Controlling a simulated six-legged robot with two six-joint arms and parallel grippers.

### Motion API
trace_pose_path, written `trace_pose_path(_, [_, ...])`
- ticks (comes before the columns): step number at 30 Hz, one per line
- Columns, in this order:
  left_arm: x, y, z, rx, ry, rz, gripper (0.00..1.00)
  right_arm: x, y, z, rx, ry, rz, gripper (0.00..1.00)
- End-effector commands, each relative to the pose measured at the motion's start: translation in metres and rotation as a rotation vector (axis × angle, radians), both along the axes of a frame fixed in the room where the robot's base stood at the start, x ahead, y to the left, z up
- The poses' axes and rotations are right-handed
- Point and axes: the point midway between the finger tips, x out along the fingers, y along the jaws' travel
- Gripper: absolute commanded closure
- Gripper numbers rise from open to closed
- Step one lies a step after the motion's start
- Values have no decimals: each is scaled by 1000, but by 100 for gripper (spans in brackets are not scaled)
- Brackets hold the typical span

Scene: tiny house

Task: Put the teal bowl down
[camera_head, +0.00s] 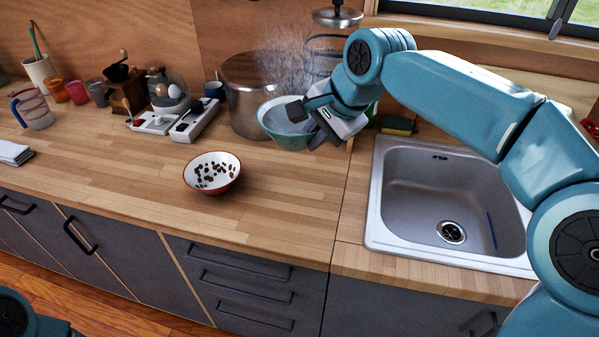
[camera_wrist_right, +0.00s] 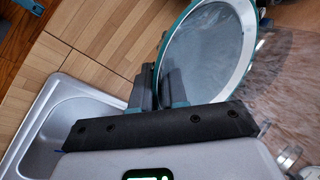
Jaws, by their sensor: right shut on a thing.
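The teal bowl (camera_head: 283,130) is in the head view, near the back of the wooden counter, in front of a large metal pot. My right gripper (camera_head: 310,117) is shut on its right rim. In the right wrist view the bowl (camera_wrist_right: 203,48) shows as a pale disc with a teal rim, with the gripper fingers (camera_wrist_right: 160,88) at its edge. I cannot tell whether the bowl's base touches the counter. Of my left arm, only a part shows at the lower left corner of the head view; its gripper is not in view.
A white and red bowl (camera_head: 212,173) with dark bits stands on the counter, left of the teal bowl. The metal pot (camera_head: 249,95) is close behind. The sink (camera_head: 446,200) is at the right.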

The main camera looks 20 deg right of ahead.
Motion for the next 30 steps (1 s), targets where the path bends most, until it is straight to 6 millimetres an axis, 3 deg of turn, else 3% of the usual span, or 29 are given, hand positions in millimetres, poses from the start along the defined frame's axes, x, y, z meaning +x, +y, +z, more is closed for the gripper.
trace_pose_path(9, [0, 0, -15, 0, 0, 0, 16, 1, 2, -79, 0, 1, 1, 100])
trace_pose_path(15, [0, 0, -19, 0, 0, 0, 16, 2, 4, -122, 1, -1, 1, 100])
trace_pose_path(24, [0, 0, -21, 0, 0, 0, 16, 3, 5, -149, 0, -3, 2, 100])
trace_pose_path(30, [0, 0, -23, 0, 0, 0, 16, 2, 5, -177, -1, 0, 3, 100])
